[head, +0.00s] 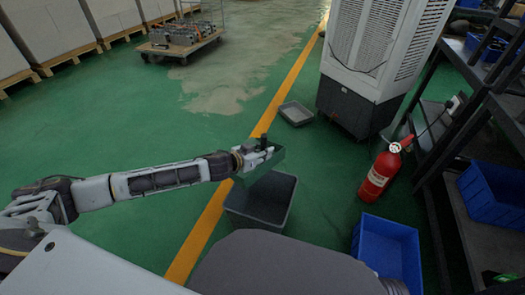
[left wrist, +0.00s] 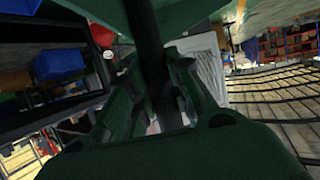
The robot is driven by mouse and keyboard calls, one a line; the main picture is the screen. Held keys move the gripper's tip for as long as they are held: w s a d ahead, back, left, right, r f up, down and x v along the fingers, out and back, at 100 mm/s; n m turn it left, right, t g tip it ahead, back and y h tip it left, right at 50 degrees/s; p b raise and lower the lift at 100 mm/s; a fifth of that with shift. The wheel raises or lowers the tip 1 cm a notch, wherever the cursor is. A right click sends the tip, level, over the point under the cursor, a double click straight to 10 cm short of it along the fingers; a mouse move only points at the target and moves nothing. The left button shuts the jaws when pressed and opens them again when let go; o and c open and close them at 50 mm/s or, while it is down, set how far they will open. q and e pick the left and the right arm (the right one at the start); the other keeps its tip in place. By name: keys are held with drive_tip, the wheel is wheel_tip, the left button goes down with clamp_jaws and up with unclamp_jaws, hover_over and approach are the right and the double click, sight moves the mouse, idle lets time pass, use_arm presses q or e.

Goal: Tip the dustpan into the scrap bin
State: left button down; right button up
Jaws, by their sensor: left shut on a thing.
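My left gripper (head: 261,151) is shut on the dustpan's dark handle (left wrist: 150,50), which runs between its fingers in the left wrist view. The green dustpan (head: 268,164) hangs just beyond the fingers, over the far edge of the dark grey scrap bin (head: 262,208). The pan looks tilted, with its face steep in the head view. Its underside or side also fills the top of the left wrist view. The bin stands open on the floor, and I see no clear scraps in it. Whether anything lies in the pan is hidden. My right gripper is not in view.
A shallow grey tray (head: 296,113) lies on the floor beyond the bin. A blue crate (head: 388,252) stands to the right, near a red fire extinguisher (head: 381,172). A tall air cooler (head: 370,65) and dark shelving border the right side. Green floor is clear at left.

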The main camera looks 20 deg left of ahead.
use_arm(q)
drive_tip(key=s+d+f+m+g+h+p, duration=0.1)
drive_tip(key=s+d+f+m+g+h, duration=0.2)
drive_tip(key=s+f+m+g+h, duration=0.4)
drive_tip(key=shift+s+d+f+m+g+p, duration=0.3)
drive_tip(key=shift+s+f+m+g, duration=0.85)
drive_tip(key=shift+s, duration=3)
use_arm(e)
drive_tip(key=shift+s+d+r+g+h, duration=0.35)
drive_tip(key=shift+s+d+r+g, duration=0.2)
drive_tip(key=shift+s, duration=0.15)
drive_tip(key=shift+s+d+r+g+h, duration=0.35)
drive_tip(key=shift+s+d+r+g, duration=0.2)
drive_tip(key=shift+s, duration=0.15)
use_arm(q)
drive_tip(key=shift+w+a+f+t, duration=0.15)
drive_tip(key=shift+w+f+t, duration=0.1)
drive_tip(key=shift+f+t, duration=0.1)
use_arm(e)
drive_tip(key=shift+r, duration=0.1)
